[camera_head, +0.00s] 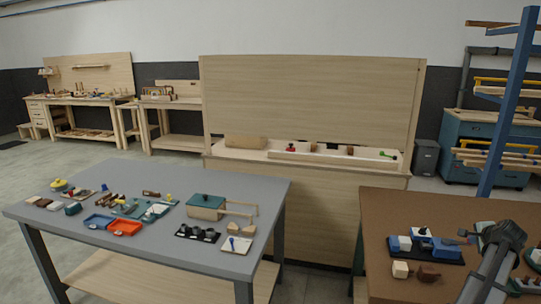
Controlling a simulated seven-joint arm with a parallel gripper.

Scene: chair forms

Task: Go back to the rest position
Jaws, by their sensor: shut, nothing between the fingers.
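My grey arm reaches over the brown table (385,213) at the lower right. My gripper (462,238) is at its end, pointing left, small and dark in this view. It is shut and holds nothing. It is close to the right side of a blue block (446,250) on a dark tray; I cannot tell whether they touch. White and blue pieces (404,243) stand on the same tray. A cream block (400,269) and a brown block (428,273) sit in front of it. My arm hides part of the table's right side.
A grey table (265,184) at the left holds a blue tray (98,221), an orange tray (124,227), a green-lidded box (206,201) and several small parts. A wooden bench with a tall back panel (310,95) stands behind. A blue post (508,100) rises at the right.

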